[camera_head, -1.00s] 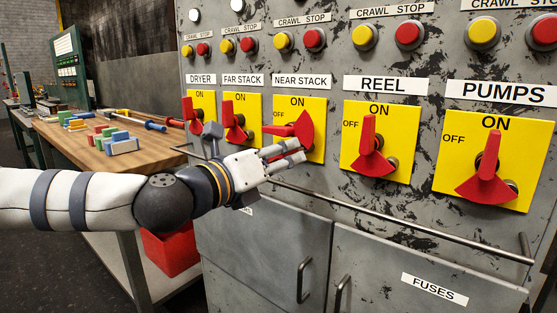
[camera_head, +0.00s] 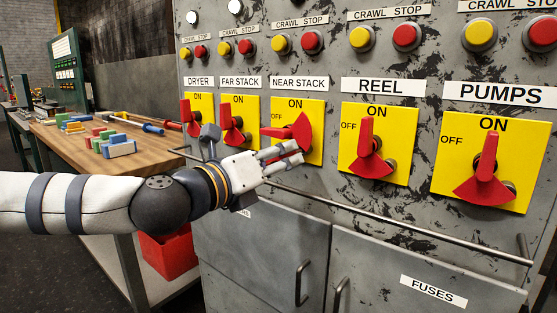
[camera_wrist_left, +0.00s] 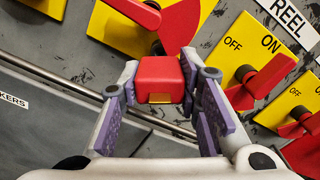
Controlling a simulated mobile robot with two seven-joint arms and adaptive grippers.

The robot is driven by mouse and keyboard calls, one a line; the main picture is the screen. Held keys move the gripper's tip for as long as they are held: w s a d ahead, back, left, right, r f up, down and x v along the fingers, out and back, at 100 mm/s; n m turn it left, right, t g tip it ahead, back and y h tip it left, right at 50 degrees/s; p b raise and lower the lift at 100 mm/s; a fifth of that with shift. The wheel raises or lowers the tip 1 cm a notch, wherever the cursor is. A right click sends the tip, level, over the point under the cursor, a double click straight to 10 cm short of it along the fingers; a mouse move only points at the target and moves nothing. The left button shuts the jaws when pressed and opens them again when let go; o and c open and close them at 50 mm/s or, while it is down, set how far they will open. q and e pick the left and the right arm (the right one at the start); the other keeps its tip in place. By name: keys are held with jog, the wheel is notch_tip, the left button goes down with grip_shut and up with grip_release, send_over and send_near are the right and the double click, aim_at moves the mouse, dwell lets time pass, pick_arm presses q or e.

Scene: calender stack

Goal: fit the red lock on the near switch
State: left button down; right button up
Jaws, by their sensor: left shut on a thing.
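The near stack switch has a red handle (camera_head: 292,130) on a yellow plate (camera_head: 316,107), and its handle points left, toward the OFF side. My left gripper (camera_head: 294,154) is just below and in front of that switch. In the left wrist view it is shut on the red lock (camera_wrist_left: 160,72), a small red block with a brass-coloured part, held between the two fingers. The switch's red handle (camera_wrist_left: 180,28) shows above the lock in that view, and the lock looks apart from it. My right gripper is not in view.
The reel switch (camera_head: 367,145) and pumps switch (camera_head: 485,175) are to the right with handles up. A metal rail (camera_head: 400,223) runs below the switches. A wooden bench (camera_head: 70,145) with coloured blocks is at left, with a red bin (camera_head: 168,255) below.

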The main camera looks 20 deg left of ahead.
aim_at(269, 164)
pick_arm(q)
jog(key=shift+b+x, duration=0.5)
jog(key=shift+x, duration=1.1)
jog(key=c, duration=1.1)
grip_release()
jog(key=shift+o, duration=0.7)
jog(key=v, duration=0.7)
jog(key=shift+p, duration=0.4)
